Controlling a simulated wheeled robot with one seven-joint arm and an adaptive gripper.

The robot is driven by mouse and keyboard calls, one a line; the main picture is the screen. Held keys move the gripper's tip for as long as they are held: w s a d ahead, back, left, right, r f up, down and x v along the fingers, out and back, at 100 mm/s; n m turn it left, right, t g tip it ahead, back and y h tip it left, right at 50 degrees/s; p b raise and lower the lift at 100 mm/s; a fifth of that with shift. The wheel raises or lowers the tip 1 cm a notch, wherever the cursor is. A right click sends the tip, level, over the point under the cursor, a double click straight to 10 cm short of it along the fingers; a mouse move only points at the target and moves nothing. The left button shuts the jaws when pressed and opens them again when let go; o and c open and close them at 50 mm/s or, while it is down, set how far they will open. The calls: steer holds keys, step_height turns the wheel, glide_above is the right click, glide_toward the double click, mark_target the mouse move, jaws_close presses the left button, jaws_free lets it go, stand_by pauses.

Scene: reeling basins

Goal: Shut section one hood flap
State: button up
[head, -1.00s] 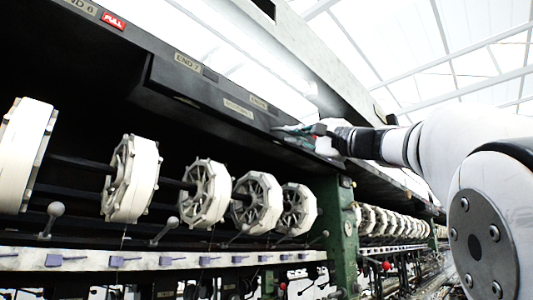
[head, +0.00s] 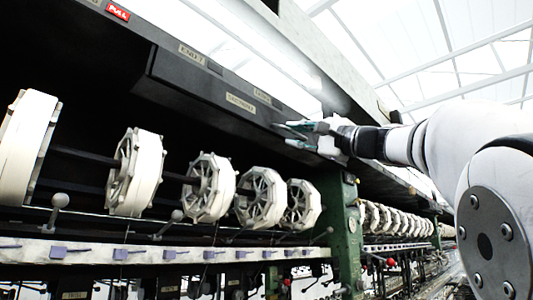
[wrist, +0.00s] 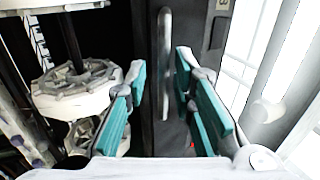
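The section one hood flap (head: 215,98) is a long dark panel with a pale label, on the hood above the reels in the head view. Its left end stands out from the hood face; I cannot tell how far open it hangs. My gripper (head: 290,132) is at the flap's right end, with teal finger pads. In the wrist view my gripper (wrist: 160,95) is open, its pads apart. A grey upright bar handle (wrist: 164,65) on the dark panel shows between the fingers; I see no clear contact with it.
White reels (head: 208,188) hang on a shaft below the hood. A green post (head: 345,230) stands below my gripper. A rail with ball-ended levers (head: 60,200) runs under the reels. A pale tube (wrist: 290,70) is at right in the wrist view.

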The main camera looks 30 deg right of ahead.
steer(key=b+v, duration=0.3)
steer(key=v, duration=1)
steer(key=shift+s, duration=0.1)
